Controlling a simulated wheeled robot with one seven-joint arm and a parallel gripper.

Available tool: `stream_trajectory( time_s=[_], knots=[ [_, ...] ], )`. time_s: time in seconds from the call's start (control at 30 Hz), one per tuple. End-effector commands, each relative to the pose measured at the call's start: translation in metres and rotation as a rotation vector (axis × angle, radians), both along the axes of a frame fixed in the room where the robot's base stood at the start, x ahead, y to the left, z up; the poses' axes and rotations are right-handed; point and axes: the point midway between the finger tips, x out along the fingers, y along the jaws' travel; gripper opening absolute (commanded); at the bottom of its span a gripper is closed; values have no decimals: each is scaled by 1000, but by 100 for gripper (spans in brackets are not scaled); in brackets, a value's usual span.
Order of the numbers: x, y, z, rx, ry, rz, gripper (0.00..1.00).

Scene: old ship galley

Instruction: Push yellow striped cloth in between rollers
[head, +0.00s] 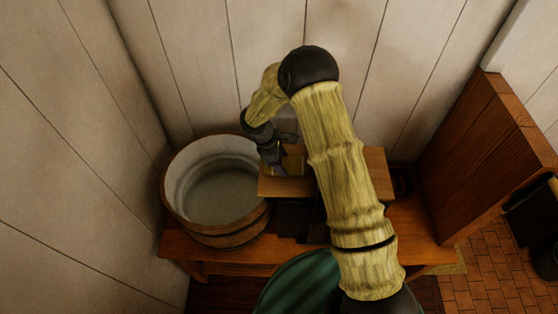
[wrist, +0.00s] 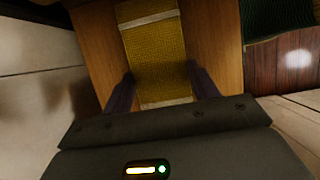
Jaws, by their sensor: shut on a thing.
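The yellow cloth (wrist: 155,55) has pale stripes across it and lies along a wooden board (wrist: 88,40) in the wrist view. My gripper (wrist: 163,88) has one dark finger at each side edge of the cloth and is shut on it. In the head view my gripper (head: 277,167) points down over the left part of the board (head: 290,188), with a small piece of the cloth (head: 294,165) showing beside it. I cannot make out the rollers in either view; my arm covers part of the board.
A round wooden tub (head: 232,235) with a pale inside stands just left of the board on a wooden bench (head: 180,243). Plank walls close in behind and at the left. A tall wooden panel (head: 480,155) bounds the right side.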

Motion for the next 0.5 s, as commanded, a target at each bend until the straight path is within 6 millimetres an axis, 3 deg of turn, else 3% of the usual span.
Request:
stream_trajectory(
  time_s=[0.5],
  knots=[
    [-1,-12,2,-11,2,1,32]
  ],
)
